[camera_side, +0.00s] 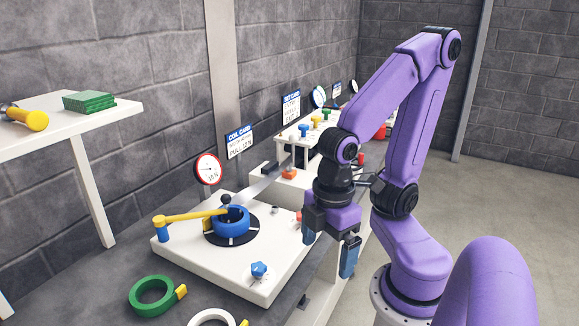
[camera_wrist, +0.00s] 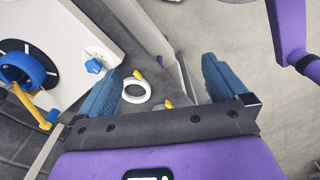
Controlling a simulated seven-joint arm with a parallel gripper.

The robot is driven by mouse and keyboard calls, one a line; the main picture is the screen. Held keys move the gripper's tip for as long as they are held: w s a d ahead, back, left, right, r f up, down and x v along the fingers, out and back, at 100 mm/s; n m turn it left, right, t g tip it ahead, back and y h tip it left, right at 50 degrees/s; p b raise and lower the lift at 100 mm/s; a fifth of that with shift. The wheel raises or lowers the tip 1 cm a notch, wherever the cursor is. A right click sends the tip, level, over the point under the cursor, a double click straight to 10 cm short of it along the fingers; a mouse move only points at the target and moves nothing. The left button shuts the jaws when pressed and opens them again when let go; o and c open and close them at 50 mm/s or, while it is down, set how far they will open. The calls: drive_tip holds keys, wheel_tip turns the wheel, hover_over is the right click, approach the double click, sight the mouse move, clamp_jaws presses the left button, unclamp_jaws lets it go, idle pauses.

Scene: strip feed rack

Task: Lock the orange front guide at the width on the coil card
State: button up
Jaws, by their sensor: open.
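The coil card (camera_side: 239,141) hangs on the back wall with a blue header; its smaller print is too blurred to read surely. My gripper (camera_side: 330,242) hangs open and empty, pointing down, at the front right of the white base, well apart from the orange block. In the wrist view my gripper (camera_wrist: 160,72) shows two blue fingers spread wide. The orange block is not in the wrist view.
A blue coil (camera_side: 231,221) with a yellow arm over it sits on the white base (camera_side: 270,286). A blue star knob (camera_side: 259,270) is at its front. Green (camera_side: 152,296) and white (camera_side: 212,318) rolls lie nearby. Colored knobs (camera_side: 315,121) stand behind. Floor at right is clear.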

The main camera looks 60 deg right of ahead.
drive_tip(key=shift+w+a+r, duration=0.1)
drive_tip(key=shift+w, duration=0.15)
drive_tip(key=c, duration=0.9)
drive_tip(key=w+m, duration=0.1)
drive_tip(key=w, duration=0.1)
drive_tip(key=w+a+r+m, duration=0.1)
drive_tip(key=w, duration=0.1)
drive_tip(key=w+r+m, duration=0.1)
drive_tip(key=w+m, duration=0.1)
drive_tip(key=shift+w+a+r, duration=0.15)
drive_tip(key=c, duration=0.3)
drive_tip(key=w+d+r+m, duration=0.3)
drive_tip(key=w+d+m, duration=0.25)
drive_tip(key=w, duration=0.45)
drive_tip(key=w+d+r+m, duration=0.2)
drive_tip(key=w+d+m, duration=0.3)
drive_tip(key=w, duration=0.5)
drive_tip(key=shift+c, duration=0.2)
drive_tip(key=r+m, duration=0.2)
drive_tip(key=m, duration=1.4)
hover_over(289, 167)
drive_tip(key=d, duration=0.1)
drive_tip(key=f, duration=1.7)
drive_tip(key=shift+w+f, duration=0.2)
drive_tip(key=shift+f, duration=0.05)
